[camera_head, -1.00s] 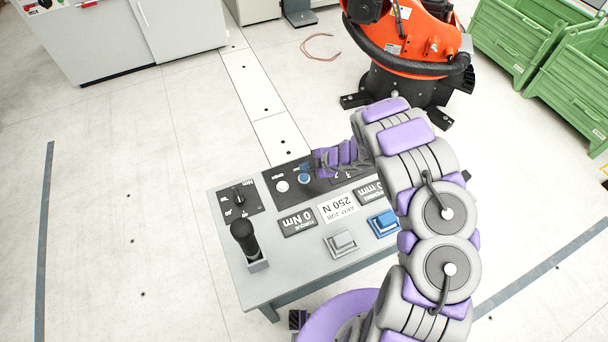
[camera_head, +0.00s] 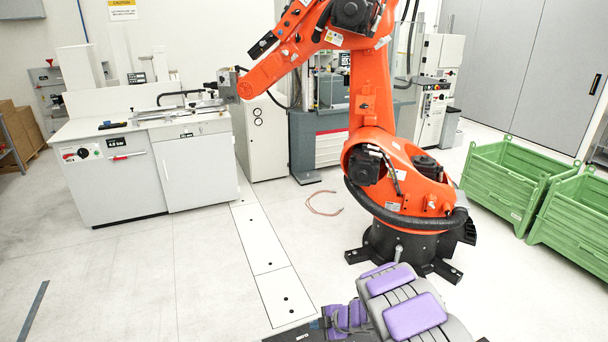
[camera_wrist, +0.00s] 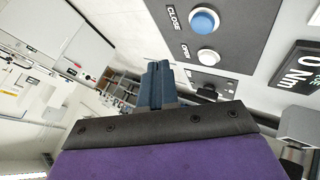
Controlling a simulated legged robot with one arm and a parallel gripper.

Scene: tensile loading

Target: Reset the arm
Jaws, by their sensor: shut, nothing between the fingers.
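My gripper (camera_wrist: 155,84) shows in the wrist view as two dark blue fingers pressed together, with nothing between them. To its right is the dark button panel (camera_wrist: 245,22) of the console. It carries a blue button (camera_wrist: 205,20) marked CLOSE and a white button (camera_wrist: 208,57) marked OPEN. The fingertips appear apart from both buttons. A large orange industrial arm (camera_head: 372,95) stands upright on a black base in the head view and reaches left toward a workbench. My own purple and grey arm is at the bottom of that view; most of the console is out of frame there.
A 0 Nm display (camera_wrist: 300,68) is at the right of the wrist view. In the head view, a white workbench (camera_head: 140,170) stands at left and green crates (camera_head: 505,180) at right. A thin hose loop (camera_head: 322,203) lies on the floor.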

